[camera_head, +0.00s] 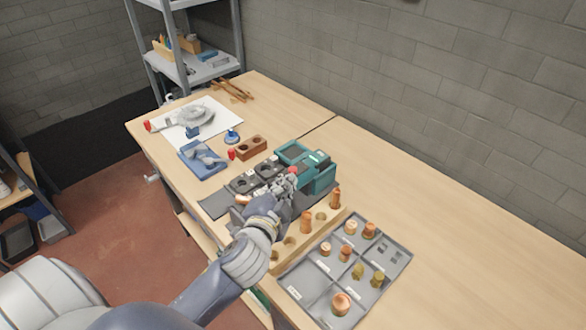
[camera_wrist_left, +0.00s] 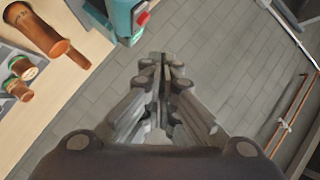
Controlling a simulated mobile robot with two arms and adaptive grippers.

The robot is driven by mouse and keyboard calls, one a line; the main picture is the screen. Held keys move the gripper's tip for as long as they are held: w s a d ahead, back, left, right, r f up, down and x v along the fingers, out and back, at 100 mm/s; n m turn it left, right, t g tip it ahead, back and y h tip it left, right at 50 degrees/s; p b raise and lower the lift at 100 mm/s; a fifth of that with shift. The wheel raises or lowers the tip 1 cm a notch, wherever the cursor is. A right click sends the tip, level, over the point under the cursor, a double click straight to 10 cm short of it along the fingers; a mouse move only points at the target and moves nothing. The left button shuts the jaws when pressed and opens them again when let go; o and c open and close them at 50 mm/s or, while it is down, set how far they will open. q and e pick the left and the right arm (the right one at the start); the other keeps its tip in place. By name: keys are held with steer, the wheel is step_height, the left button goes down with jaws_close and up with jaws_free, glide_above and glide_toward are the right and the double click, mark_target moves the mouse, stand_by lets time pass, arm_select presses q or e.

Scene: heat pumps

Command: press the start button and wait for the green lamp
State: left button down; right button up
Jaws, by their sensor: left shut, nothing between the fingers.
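A teal machine (camera_head: 318,178) stands on the workbench, and part of it shows at the top of the left wrist view (camera_wrist_left: 122,18). A red button-like part (camera_wrist_left: 143,18) sits on its side; a red spot (camera_head: 293,169) also shows beside my gripper in the head view. I cannot make out a separate start button or a lit green lamp. My left gripper (camera_head: 286,184) is shut and empty, in front of the teal machine. In the wrist view its fingertips (camera_wrist_left: 165,64) are together, apart from the red part. My right gripper is not in view.
A wooden block (camera_head: 291,254) with copper fittings and a grey compartment tray (camera_head: 398,257) of fittings lie at the near side. Dark fixtures (camera_head: 242,184), a blue tray (camera_head: 190,151) and a brown block (camera_head: 251,148) lie left. The bench's right part is clear.

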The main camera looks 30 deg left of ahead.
arm_select(q)
steer(key=w+d+r+m+t+h, duration=0.3)
steer(key=r+m, duration=0.2)
steer(key=r, duration=0.2)
steer(key=w+d+r+m+t+h, duration=0.2)
steer(key=d+r+m+t+h, duration=0.1)
steer(key=r+m, duration=0.35)
steer(key=d+r+m+g+h, duration=0.3)
steer(key=d+m+g+h, duration=0.2)
steer(key=d+m+h, duration=0.9)
steer(key=w+a+f+m+g+y, duration=0.4)
steer(key=a+f+m+g+y, duration=0.3)
steer(key=m, duration=0.5)
steer(key=w+a+f+m+y, duration=0.1)
steer(key=a+y, duration=0.3)
steer(key=a, duration=0.4)
steer(key=w+a+f+y, duration=0.2)
steer(key=a+y, duration=0.1)
steer(key=a, duration=0.5)
steer(key=shift+a+f+m+y, duration=0.3)
steer(key=shift+a+m+y, duration=0.05)
steer(key=shift+y, duration=0.05)
